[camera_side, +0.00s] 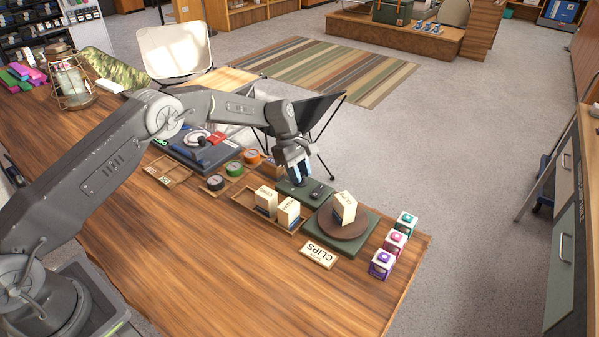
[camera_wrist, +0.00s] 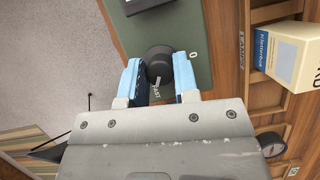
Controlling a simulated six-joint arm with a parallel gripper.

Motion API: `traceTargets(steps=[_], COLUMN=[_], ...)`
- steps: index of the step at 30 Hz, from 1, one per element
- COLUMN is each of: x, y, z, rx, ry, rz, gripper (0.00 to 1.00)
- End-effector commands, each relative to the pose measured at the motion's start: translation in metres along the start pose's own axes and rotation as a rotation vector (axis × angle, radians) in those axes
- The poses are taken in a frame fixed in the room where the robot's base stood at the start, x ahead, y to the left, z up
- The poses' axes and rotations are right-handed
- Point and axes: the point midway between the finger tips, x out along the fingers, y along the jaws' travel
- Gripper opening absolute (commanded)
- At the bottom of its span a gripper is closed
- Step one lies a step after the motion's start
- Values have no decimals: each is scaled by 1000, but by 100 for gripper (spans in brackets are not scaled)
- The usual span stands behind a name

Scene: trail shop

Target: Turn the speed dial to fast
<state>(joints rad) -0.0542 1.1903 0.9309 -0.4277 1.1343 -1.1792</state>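The black speed dial (camera_wrist: 158,62) shows in the wrist view, on a green control plate (camera_wrist: 219,35). Lettering that reads partly as FAST lies just below the dial, and a white 0 sits at its right. My gripper (camera_wrist: 159,75) has its two blue-tipped fingers on either side of the dial. They are very close to it, but I cannot tell whether they press on it. In the side view my gripper (camera_side: 298,178) is low over the plate (camera_side: 291,189) and hides the dial.
Right of the plate is a brown turntable (camera_side: 329,226) carrying a cream box (camera_side: 344,208). Colourful cubes (camera_side: 396,239) line the right edge. The front tabletop is clear.

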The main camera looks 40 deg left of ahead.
Motion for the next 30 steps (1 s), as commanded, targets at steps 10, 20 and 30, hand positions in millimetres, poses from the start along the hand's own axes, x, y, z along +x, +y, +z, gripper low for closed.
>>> traceTargets(steps=[10, 20, 30], x=[0, -17, -91], y=[0, 1, 1], z=[0, 0, -1], rx=[-1, 0, -1], ry=[0, 1, 2], rz=[1, 5, 5], gripper=[53, 53, 53])
